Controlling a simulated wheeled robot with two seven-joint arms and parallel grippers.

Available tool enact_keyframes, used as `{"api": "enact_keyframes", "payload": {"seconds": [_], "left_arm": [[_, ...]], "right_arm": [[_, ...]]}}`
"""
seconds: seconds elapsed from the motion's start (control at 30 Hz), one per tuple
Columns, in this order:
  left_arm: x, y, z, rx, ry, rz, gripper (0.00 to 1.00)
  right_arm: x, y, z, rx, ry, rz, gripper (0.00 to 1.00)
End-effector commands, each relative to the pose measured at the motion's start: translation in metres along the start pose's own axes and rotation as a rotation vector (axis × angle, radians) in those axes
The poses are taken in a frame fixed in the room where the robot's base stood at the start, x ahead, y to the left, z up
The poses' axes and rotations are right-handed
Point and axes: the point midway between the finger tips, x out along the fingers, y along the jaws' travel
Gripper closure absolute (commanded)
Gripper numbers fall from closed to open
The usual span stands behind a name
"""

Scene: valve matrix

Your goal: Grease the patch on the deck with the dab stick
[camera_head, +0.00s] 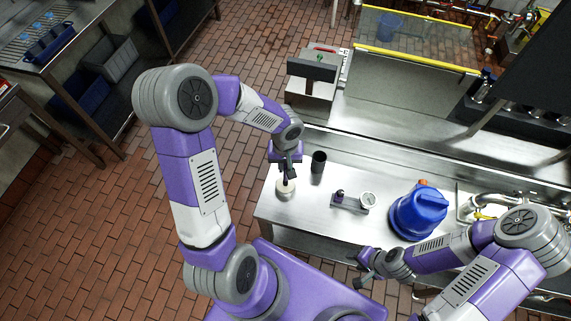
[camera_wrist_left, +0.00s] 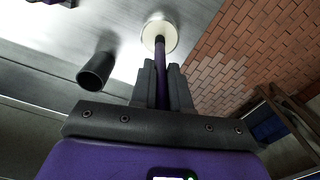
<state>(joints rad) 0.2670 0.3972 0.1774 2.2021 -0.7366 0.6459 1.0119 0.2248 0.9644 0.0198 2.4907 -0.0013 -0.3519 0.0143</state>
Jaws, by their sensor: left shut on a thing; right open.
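My left gripper (camera_head: 287,176) is shut on the purple dab stick (camera_wrist_left: 160,62), which points away from the jaws. The stick's dark tip is over a round cream-white pot or disc (camera_head: 285,190) near the left end of the steel deck (camera_head: 290,231). It also shows in the left wrist view (camera_wrist_left: 170,47). I cannot tell whether the tip touches it, or make out a separate grease patch. A dark open cup (camera_head: 318,163) stands to the right of the pot; it also shows in the left wrist view (camera_wrist_left: 97,72). My right gripper (camera_head: 361,269) is open and empty by the deck's front edge.
A small plate with a purple part and a round gauge (camera_head: 367,199) sits mid-deck. A large blue container (camera_head: 420,213) stands to its right, with metal pipes (camera_head: 480,208) beyond. A raised back ledge (camera_head: 400,147) borders the deck. Bare steel lies around the pot.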

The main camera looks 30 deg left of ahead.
Motion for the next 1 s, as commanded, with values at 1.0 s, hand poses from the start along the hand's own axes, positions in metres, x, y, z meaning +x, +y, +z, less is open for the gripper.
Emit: {"api": "enact_keyframes", "payload": {"seconds": [1.0], "left_arm": [[0.0021, -0.0001, 0.0006, 0.0, -0.002, 0.0, 1.0]], "right_arm": [[0.0055, 0.0021, -0.0003, 0.0, 0.0, 0.0, 0.57]]}}
